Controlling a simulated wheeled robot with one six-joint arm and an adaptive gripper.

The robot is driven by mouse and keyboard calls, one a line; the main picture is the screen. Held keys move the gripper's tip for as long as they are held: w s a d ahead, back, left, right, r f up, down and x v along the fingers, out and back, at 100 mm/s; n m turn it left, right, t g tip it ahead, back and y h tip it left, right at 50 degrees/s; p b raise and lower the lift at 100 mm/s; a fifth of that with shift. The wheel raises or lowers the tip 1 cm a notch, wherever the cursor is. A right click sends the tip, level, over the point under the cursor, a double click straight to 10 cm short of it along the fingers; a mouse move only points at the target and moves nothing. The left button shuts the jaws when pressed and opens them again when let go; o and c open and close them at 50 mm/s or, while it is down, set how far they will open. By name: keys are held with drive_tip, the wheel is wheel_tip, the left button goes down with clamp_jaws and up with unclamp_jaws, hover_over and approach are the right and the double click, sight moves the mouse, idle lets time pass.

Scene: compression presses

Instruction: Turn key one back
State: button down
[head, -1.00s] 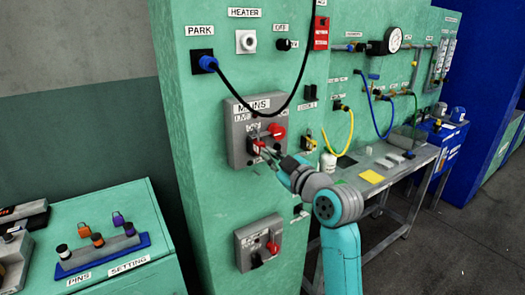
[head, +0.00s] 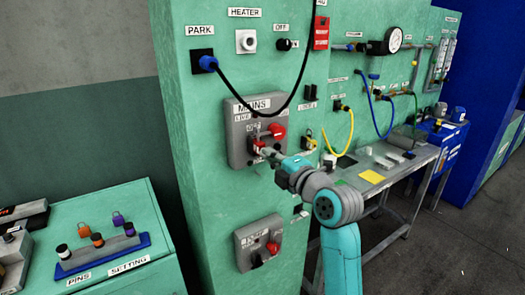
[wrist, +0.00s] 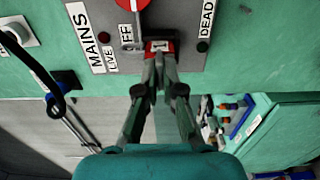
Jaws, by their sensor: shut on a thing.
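The grey MAINS panel (head: 238,154) is on the green cabinet front. It carries a small red key (head: 257,143) low on its face and a red rotary handle (head: 278,130) to the key's upper right. My gripper (head: 262,149) reaches the panel from the lower right and is shut on the red key. In the wrist view the two fingertips (wrist: 160,57) close on the red key (wrist: 161,46), at the panel between the OFF and DEAD labels. The fingers partly hide the key, and I cannot read a number on it.
A black cable hangs from the blue PARK plug (head: 207,63) across the panel top. A second grey panel (head: 245,242) with a red handle is below. A yellow hose (head: 350,130) and a workbench (head: 425,155) are to the right. A pin rack (head: 100,258) stands lower left.

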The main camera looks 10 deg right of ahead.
drive_tip(key=n, duration=0.6)
idle(0.9)
drive_tip(key=c, duration=1.3)
unclamp_jaws()
drive_tip(key=shift+w, duration=0.1)
drive_tip(key=o, duration=0.6)
